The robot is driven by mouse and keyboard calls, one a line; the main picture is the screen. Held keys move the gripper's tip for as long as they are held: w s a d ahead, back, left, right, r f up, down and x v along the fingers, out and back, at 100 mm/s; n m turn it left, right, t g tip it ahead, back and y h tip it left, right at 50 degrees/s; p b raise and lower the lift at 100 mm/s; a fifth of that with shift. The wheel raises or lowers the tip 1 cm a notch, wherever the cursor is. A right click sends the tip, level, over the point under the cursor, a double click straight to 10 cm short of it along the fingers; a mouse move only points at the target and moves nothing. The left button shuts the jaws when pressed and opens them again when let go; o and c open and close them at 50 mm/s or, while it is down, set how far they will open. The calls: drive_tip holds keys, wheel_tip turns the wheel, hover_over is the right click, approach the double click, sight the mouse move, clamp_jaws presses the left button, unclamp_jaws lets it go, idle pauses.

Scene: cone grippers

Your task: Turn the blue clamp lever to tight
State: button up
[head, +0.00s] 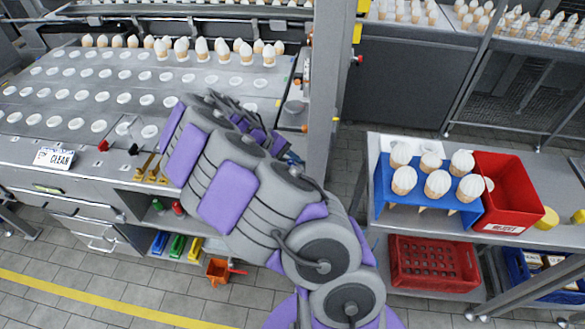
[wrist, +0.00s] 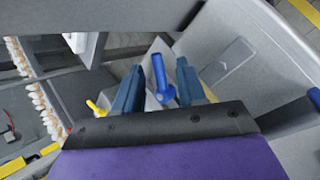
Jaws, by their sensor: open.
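The blue clamp lever (wrist: 158,72) shows in the wrist view, with its handle pointing up in the picture from a round blue hub. It lies between the two dark blue fingers of my gripper (wrist: 159,67) as seen from the wrist. The fingers are apart, with a gap visible on each side of the lever. I cannot tell how deep the lever sits between them. In the head view my grey and purple arm reaches over the line's right end and hides the lever; the fingers are mostly hidden there too.
A perforated conveyor (head: 130,80) with a row of cones runs at the left. A grey post (head: 320,90) stands beside my arm. On the right, a table holds a blue cone rack (head: 403,194) and a red reject bin (head: 513,180). A small yellow part (wrist: 96,107) is near the left finger.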

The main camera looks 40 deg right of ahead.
drive_tip(key=shift+s+d+f, duration=0.2)
drive_tip(key=shift+d+f, duration=0.2)
drive_tip(key=shift+f, duration=0.1)
clamp_jaws()
